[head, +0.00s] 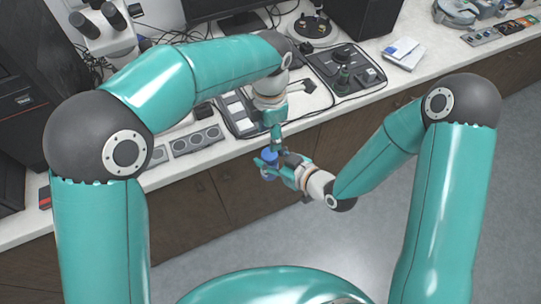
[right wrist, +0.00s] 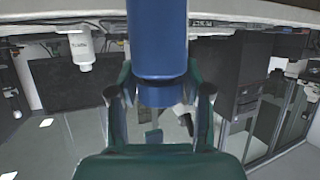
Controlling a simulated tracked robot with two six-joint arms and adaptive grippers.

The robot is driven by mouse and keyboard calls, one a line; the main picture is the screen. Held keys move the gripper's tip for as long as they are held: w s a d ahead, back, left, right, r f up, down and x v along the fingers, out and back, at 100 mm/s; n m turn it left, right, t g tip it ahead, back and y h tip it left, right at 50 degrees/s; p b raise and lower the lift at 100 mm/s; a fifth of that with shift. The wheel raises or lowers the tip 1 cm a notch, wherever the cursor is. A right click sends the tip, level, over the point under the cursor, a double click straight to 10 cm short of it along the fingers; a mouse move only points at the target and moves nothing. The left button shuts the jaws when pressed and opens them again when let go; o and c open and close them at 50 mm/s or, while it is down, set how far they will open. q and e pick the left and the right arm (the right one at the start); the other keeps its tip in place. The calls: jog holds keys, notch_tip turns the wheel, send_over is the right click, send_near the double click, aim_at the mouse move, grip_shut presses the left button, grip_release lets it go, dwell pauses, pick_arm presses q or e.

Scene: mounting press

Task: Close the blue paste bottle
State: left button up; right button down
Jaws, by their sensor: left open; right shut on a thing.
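The blue paste bottle (head: 269,158) is held in front of the bench edge by my right gripper (head: 270,169). In the right wrist view the bottle (right wrist: 157,40) stands between the two green fingers of my right gripper (right wrist: 160,85), with a narrower dark blue end towards the bottom of the picture. My left gripper (head: 276,143) points down just above the bottle and is open. Whether its fingers touch the bottle is too small to tell. I cannot make out a separate cap.
The white bench top (head: 225,160) runs behind both grippers, above brown cabinet doors (head: 245,190). Grey boxes (head: 195,141), a black device (head: 345,70) and a blue-and-white box (head: 403,52) sit on it. A microscope (head: 105,30) is at the back left. The floor in front is clear.

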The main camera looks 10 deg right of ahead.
aim_at(269, 154)
pick_arm(q)
jog(key=shift+f, duration=3.95)
jog(key=c, duration=1)
jog(key=o, duration=1.3)
jog(key=shift+r, duration=2.3)
